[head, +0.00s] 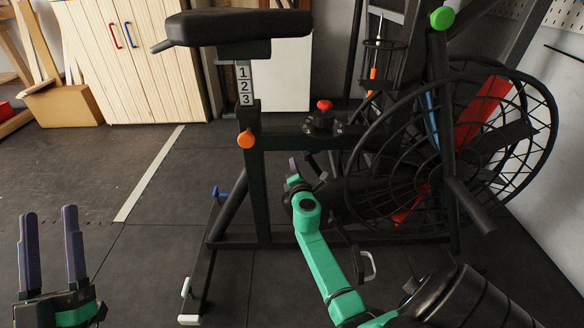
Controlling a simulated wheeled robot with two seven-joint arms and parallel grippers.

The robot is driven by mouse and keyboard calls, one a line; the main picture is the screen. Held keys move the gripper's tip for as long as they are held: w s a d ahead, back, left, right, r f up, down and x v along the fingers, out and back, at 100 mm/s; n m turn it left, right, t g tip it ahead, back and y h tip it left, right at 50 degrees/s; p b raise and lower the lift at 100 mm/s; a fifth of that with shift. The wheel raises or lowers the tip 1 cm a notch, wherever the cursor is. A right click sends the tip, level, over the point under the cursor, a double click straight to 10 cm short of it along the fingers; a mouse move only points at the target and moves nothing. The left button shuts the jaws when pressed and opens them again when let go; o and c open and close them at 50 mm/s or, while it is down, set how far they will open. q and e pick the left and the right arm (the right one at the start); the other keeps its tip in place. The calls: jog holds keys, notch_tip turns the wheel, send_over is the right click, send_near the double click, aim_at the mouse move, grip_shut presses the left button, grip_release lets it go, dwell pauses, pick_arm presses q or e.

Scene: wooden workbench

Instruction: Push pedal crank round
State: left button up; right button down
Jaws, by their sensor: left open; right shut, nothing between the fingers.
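The exercise bike stands ahead with a black frame (254,200). A pedal (368,266) with a pale grey edge shows low on the bike, just right of my green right forearm. The crank itself is mostly hidden behind my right arm, so I cannot tell its angle. My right gripper (293,165) is shut and empty, seen end-on beside the bike's middle, left of and above the pedal. I cannot tell whether it touches the crank. My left gripper (50,244) is open and empty at the lower left, away from the bike.
The large caged fan wheel (450,150) fills the bike's right side. A black saddle (240,27) and an orange knob (245,140) are above left. A red knob (324,104) sits on the crossbar. Dark floor (130,265) is clear at the left. A cabinet (135,60) stands behind.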

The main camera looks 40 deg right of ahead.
pick_arm(q)
notch_tip(320, 180, down, 17)
jog(key=d+n+g+y+p, duration=0.1)
jog(key=d+g, duration=0.1)
jog(key=g, duration=0.3)
jog(key=shift+s+y, duration=0.25)
jog(key=shift+y, duration=0.15)
pick_arm(e)
jog(key=shift+s+d+r, duration=0.75)
jog(key=shift+s+d, duration=0.1)
jog(key=shift+s, duration=0.15)
pick_arm(q)
jog(key=shift+p, duration=0.3)
